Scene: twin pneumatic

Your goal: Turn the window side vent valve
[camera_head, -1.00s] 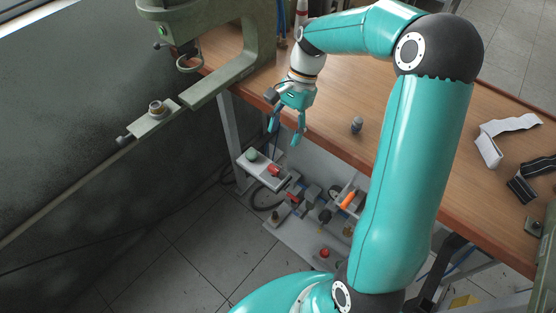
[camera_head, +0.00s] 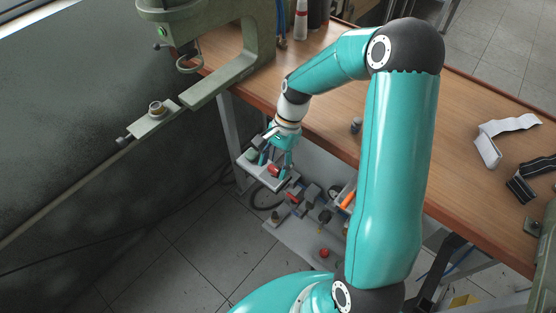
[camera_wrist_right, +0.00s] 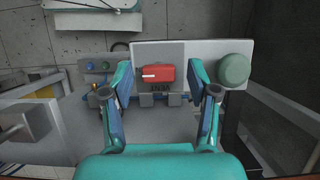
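A red valve handle (camera_head: 274,170) sits on the small grey panel below the bench's front edge, on the window side. It also shows in the right wrist view as a red block (camera_wrist_right: 158,74) with a white mark. My right gripper (camera_head: 275,164) points down at it from above. In the right wrist view its two fingers (camera_wrist_right: 160,82) are apart, one on each side of the red handle. Contact with the handle cannot be told. My left gripper is not in view.
A green round knob (camera_wrist_right: 233,70) sits close to the right finger in the wrist view. An orange handle (camera_head: 348,200) and a red button (camera_head: 324,254) are on the lower assembly. The wooden bench (camera_head: 440,140) lies above, and a green press (camera_head: 225,75) stands at left.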

